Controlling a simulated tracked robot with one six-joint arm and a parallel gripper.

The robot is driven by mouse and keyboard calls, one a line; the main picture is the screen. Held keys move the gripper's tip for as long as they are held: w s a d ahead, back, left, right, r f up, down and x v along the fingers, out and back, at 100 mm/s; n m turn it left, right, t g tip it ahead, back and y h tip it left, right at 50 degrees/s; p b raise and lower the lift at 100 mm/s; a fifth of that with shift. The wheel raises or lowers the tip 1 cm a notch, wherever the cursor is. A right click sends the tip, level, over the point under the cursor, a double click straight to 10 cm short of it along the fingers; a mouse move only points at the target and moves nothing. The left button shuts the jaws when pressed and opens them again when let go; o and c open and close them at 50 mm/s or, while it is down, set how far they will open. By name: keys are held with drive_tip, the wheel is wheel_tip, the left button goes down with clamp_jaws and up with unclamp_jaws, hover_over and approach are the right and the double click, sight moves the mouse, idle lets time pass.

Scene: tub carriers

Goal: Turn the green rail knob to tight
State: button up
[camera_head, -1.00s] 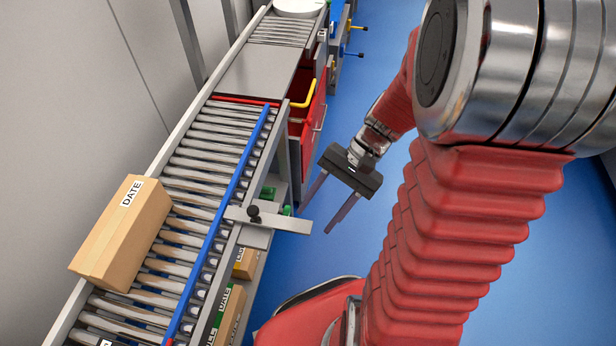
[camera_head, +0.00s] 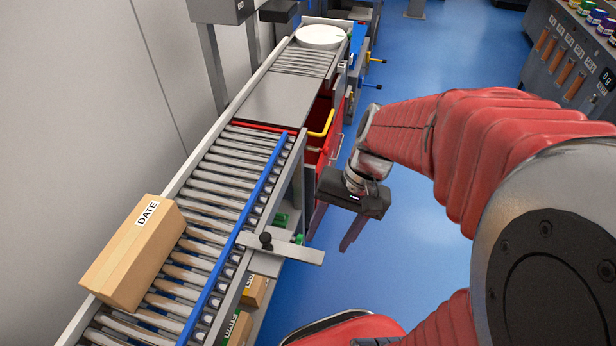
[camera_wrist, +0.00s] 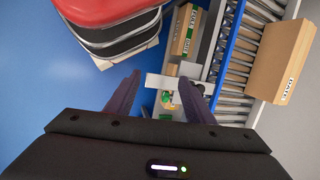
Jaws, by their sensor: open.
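A green knob (camera_head: 299,239) shows small beside the conveyor's right side, partly hidden by a grey bracket plate (camera_head: 290,250) with a black knob (camera_head: 266,240) on top. A second green part (camera_head: 281,219) shows just behind it. I cannot tell which way the green knob is turned. In the wrist view, green parts (camera_wrist: 172,101) show beyond and between my fingers, by the pale bracket. My gripper (camera_head: 328,243) is open and empty, pointing down to the right of the conveyor, apart from the knob. Its two fingers also show in the wrist view (camera_wrist: 160,80).
A blue guide rail (camera_head: 240,225) runs along the roller conveyor. A carton marked DATE (camera_head: 135,250) lies on the rollers. More cartons (camera_head: 255,290) sit on a shelf below. A red tub (camera_head: 315,150) with a yellow handle stands farther back.

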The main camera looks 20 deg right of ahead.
wheel_tip(320, 180, up, 10)
drive_tip(key=a+n+t+h, duration=0.2)
drive_tip(key=n+t+h, duration=0.1)
drive_tip(key=n+t, duration=0.1)
drive_tip(key=shift+s+f+n+t, duration=0.15)
drive_tip(key=shift+f+n+t, duration=0.1)
drive_tip(key=shift+n+t, duration=0.25)
idle(0.4)
idle(0.3)
